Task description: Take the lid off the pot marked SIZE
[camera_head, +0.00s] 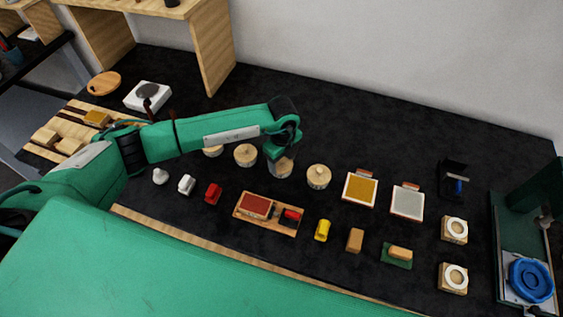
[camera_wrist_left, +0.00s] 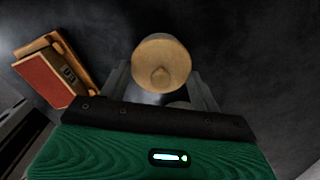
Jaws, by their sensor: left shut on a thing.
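My left gripper (camera_head: 284,156) is over the third pot (camera_head: 280,171) from the left in a row of small pale pots. In the left wrist view the gripper (camera_wrist_left: 162,82) is shut on a round wooden lid (camera_wrist_left: 161,55) with a small knob, one finger on each side. A greyish round edge (camera_wrist_left: 180,104) shows below the lid, partly hidden; I cannot tell whether the lid touches the pot. The other pots (camera_head: 318,177), (camera_head: 245,155) and (camera_head: 213,151) have wooden lids on. No marking is readable. My right gripper is not in view.
A wooden tray (camera_head: 268,221) with a red pad and stamp lies in front of the pots. Yellow and white pads (camera_head: 360,188) (camera_head: 407,202) lie to the right. White, red and yellow small pieces (camera_head: 213,193) stand nearby.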

